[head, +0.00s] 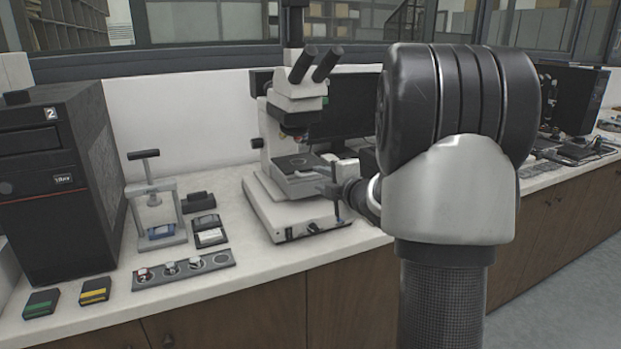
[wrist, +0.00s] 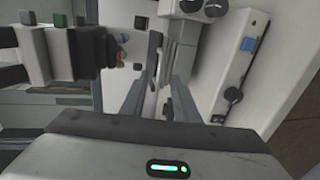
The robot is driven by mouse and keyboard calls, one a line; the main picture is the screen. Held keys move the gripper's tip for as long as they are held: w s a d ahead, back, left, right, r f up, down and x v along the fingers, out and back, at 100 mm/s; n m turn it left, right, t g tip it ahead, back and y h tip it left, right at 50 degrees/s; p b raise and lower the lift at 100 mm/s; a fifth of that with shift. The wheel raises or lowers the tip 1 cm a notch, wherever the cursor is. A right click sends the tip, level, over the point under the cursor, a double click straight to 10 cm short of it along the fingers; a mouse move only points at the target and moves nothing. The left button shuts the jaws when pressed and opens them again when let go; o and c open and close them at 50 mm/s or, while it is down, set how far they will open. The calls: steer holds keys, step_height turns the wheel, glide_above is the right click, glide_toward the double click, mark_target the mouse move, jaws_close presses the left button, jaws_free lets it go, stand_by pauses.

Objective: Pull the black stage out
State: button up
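The microscope (head: 300,130) stands on the bench, with a pale stage bearing a dark plate (head: 299,163) under its objectives. This dark plate is the only stage-like black part I can make out; I cannot tell for sure that it is the black stage. My gripper (head: 332,187) is at the stage's front right, partly hidden by my arm in the head view. In the wrist view my gripper (wrist: 158,92) has its two fingers apart, pointing at the microscope's stage area (wrist: 183,48). Whether a finger touches the stage cannot be told.
A small hand press (head: 152,205) with a blue block stands left of the microscope, behind a grey strip (head: 184,269) with round pieces. A black computer case (head: 60,180) is at far left. Two small boxes lie before it. My arm hides part of the bench.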

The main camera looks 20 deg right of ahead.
mark_target(312, 176)
steer(key=x, duration=0.6)
steer(key=shift+w, duration=0.45)
steer(key=c, duration=0.6)
steer(key=shift+f, duration=0.1)
jaws_close()
steer(key=shift+s, duration=0.1)
